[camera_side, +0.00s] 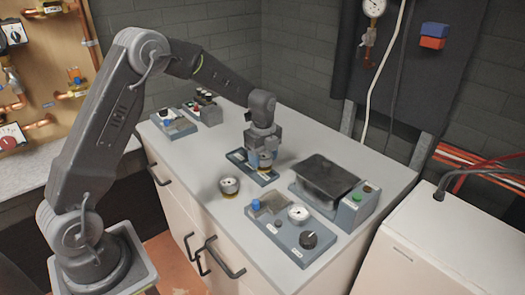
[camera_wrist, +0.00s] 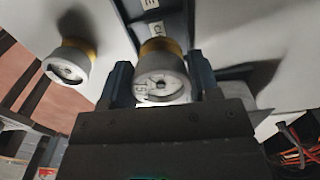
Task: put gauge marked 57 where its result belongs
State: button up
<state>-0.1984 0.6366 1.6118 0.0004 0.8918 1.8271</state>
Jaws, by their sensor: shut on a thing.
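My gripper (camera_side: 264,160) points down over the middle of the bench, its jaws closed around a round gauge with a yellow band (camera_side: 265,169). In the wrist view the held gauge (camera_wrist: 165,85) sits between the two fingers, its pale face bearing a small marking that is upside down and blurred, possibly 57. It is at a narrow blue-grey tray (camera_side: 268,181) with white letter labels; whether it touches the tray I cannot tell. A second yellow-banded gauge (camera_side: 229,186) stands free on the bench, left of and nearer than the tray; it also shows in the wrist view (camera_wrist: 68,63).
A panel (camera_side: 283,243) at the front right carries a dial, a black knob and a blue-topped part. Behind it is a box with a dark lid (camera_side: 327,174) and green button. Small button units (camera_side: 178,127) stand at the back left. The bench's left front is clear.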

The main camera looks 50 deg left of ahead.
aim_at(263, 154)
jog(key=shift+f, duration=0.25)
jog(key=shift+f, duration=1.2)
dwell(0.3)
jog(key=o, duration=1.2)
notch_tip(263, 154, up, 13)
jog(key=shift+f, duration=0.15)
jog(key=shift+r, duration=0.55)
